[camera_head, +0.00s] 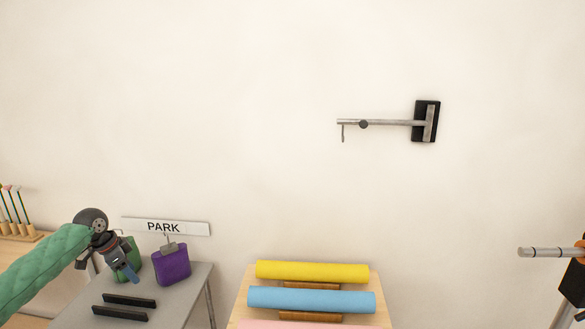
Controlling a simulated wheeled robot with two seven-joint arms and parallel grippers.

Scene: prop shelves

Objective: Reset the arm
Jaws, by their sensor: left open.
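A grey metal arm (385,122) sticks out to the left from a black wall plate (420,122) at the upper right. It has a dark round knob partway along and a small hook hanging at its free end; nothing hangs on the hook. My left gripper (128,273) is at the lower left, over the grey table, in front of a green bag (133,250). Its jaws are open, and I cannot tell whether they touch the bag. It is far from the wall arm. My right gripper is not in view.
A white PARK sign (165,226) is on the wall above a purple bag (172,264). The grey table (75,312) also bears two black bars. Yellow (312,271) and blue (312,299) rolls lie on a wooden rack. A grey rod (545,252) juts in at right.

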